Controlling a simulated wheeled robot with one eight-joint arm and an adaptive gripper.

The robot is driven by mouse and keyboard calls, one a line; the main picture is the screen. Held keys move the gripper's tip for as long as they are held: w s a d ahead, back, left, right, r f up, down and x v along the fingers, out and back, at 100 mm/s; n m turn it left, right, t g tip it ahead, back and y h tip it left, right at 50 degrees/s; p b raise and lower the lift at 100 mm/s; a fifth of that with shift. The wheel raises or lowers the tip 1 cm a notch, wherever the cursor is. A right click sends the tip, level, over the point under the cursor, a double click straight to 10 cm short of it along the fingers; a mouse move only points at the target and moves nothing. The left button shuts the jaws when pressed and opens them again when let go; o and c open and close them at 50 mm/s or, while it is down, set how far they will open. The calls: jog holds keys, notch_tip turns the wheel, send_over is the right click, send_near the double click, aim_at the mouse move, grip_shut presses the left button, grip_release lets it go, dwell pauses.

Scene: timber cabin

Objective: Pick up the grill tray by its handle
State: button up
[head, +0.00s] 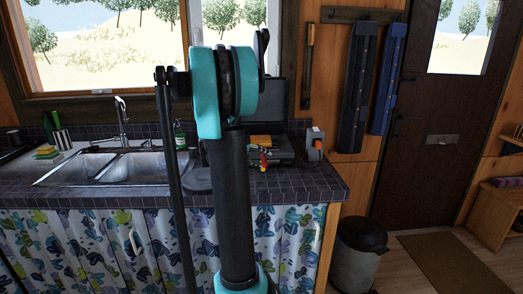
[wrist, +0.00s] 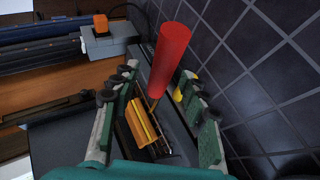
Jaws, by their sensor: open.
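In the wrist view a red handle (wrist: 170,60) points up, with its lower end running towards dark metal parts between my fingers. It appears to belong to the grill tray, whose pan I cannot clearly make out. My gripper (wrist: 157,75) is open, with one green finger on each side of the handle's lower part and visible gaps on both sides. An orange-yellow block (wrist: 143,122) shows between the fingers, nearer the palm. In the head view, a small red patch (head: 263,155) shows by the dark appliance (head: 285,150); my arm hides much of this area.
A grey box with an orange top (head: 315,143) stands at the counter's right end; it also shows in the wrist view (wrist: 105,38). The sink (head: 115,166) is left on the tiled counter (head: 315,182). A bin (head: 360,250) stands on the floor at right.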

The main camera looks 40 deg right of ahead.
grip_shut()
jog(key=shift+r, duration=0.1)
dwell(0.4)
